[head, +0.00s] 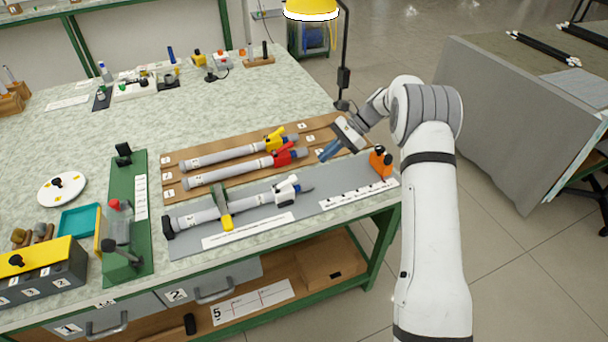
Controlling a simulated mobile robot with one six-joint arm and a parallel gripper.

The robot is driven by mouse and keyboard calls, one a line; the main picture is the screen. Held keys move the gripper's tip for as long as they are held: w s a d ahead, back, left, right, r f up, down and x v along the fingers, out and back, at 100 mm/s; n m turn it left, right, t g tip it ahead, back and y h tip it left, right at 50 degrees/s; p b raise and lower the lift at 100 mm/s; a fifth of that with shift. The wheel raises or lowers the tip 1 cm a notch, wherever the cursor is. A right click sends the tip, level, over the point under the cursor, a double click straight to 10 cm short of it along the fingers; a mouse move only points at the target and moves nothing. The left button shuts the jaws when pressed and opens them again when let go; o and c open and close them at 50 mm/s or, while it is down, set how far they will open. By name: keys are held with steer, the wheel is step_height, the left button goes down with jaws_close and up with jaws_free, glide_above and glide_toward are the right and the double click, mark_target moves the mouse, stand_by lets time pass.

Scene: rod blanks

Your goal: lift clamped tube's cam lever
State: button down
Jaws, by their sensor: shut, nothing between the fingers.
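A grey tube (251,202) lies on a grey base plate (183,249) near the bench's front edge. A clamp (226,221) with a yellow lower part crosses over this tube. A white cam lever (288,185) sits near the tube's right end; its exact angle is too small to tell. My gripper (328,152), with blue fingertips, is shut and empty. It is above and to the right of the white lever, apart from it. Two more grey tubes lie behind on a wooden board, one with a red lever (287,156), one with a yellow lever (275,139).
An orange block (380,161) with a black knob stands at the plate's right end. A green fixture (128,215) stands left of the tubes. A yellow lamp (311,9) hangs behind. The bench's back middle is mostly clear.

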mark_target(304, 183)
steer(key=p+x, duration=0.1)
steer(key=x, duration=0.9)
steer(key=shift+d+r, duration=0.2)
steer(key=shift+r, duration=0.05)
